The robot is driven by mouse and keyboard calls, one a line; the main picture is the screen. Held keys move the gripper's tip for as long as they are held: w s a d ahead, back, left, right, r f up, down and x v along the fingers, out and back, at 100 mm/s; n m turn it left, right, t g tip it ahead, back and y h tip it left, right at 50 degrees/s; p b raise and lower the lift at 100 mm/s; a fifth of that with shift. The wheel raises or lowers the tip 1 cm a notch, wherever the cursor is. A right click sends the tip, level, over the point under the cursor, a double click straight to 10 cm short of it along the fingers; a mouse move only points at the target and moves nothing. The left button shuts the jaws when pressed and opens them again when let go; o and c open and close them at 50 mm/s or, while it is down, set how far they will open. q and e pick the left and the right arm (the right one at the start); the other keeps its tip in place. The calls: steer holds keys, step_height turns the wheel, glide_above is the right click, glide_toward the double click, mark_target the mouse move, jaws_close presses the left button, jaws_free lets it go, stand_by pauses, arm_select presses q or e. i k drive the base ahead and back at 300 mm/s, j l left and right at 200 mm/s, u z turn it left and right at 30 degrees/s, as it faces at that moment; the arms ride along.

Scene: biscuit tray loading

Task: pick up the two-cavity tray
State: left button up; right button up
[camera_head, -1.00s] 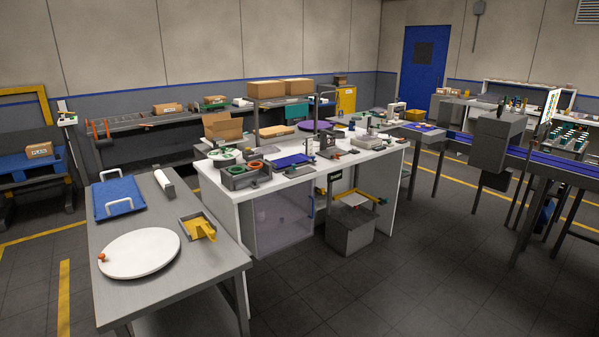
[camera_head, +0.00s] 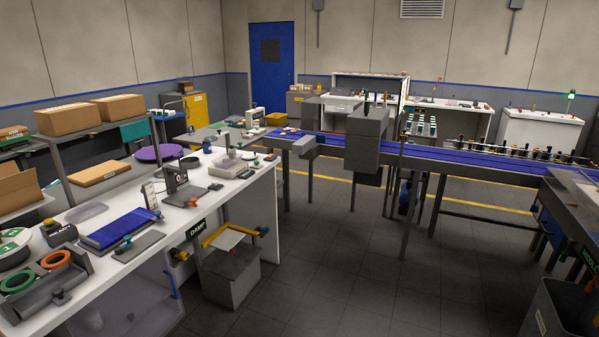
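I cannot make out a two-cavity tray for certain. A pale translucent box or tray (camera_head: 228,169) lies on the white bench (camera_head: 262,183), behind a small dark device with a post (camera_head: 175,178); its cavities are too small to tell. A flat grey translucent piece (camera_head: 86,212) lies at the left of the bench, behind a blue ribbed pad (camera_head: 118,229). Neither of my grippers is in view.
A grey holder with green and orange rings (camera_head: 55,285) stands at the bench's near left. A dark bin (camera_head: 565,308) stands at bottom right. The floor between is clear.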

mark_target(226, 161)
steer(key=i+u, duration=0.1)
steer(key=i, duration=0.45)
steer(key=i+l, duration=0.15)
steer(key=i, duration=0.35)
steer(key=i+u, duration=0.15)
steer(key=i, duration=0.4)
